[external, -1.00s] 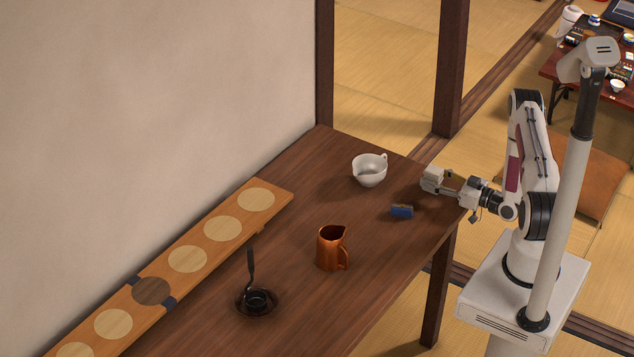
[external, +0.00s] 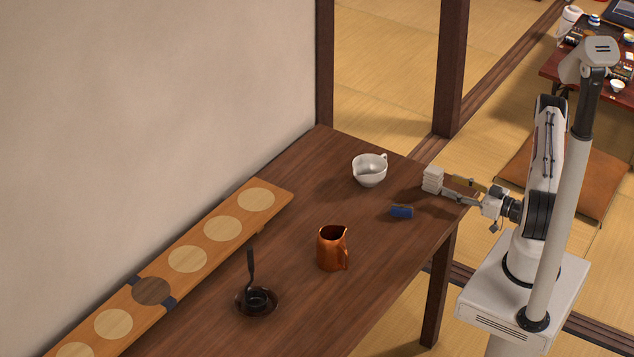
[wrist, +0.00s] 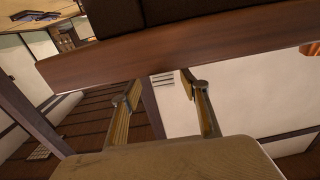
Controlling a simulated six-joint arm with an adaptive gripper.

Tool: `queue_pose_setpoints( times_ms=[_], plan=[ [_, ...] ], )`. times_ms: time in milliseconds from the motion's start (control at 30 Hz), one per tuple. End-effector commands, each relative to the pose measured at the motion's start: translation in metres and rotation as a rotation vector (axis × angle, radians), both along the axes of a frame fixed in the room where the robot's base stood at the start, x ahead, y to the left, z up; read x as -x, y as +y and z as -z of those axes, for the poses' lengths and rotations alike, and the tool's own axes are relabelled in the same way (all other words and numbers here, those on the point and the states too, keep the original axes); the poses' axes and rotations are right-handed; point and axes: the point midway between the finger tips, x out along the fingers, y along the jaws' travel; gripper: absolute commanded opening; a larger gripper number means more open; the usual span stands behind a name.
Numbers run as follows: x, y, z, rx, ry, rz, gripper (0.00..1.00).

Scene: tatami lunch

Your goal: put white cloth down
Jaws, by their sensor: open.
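A white spouted bowl (external: 369,170) stands left of the cloth, and a blue block (external: 401,212) lies nearby. A copper jug (external: 331,248), a dark dish (external: 257,301) with an upright handle and a long board (external: 205,235) lie farther left. The table between them is clear.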

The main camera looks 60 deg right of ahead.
Motion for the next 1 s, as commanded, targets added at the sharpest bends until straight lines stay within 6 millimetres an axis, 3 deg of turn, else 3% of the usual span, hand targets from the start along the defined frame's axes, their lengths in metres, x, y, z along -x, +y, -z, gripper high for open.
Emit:
queue_pose_setpoints(
  times_ms=[833, 1000],
  plan=[
    [0.0008, 0.0005, -0.0001, 0.0, 0.0, -0.001, 0.49],
    [-0.0031, -0.0016, -0.008, 0.018, -0.007, -0.008, 0.49]
  ],
)
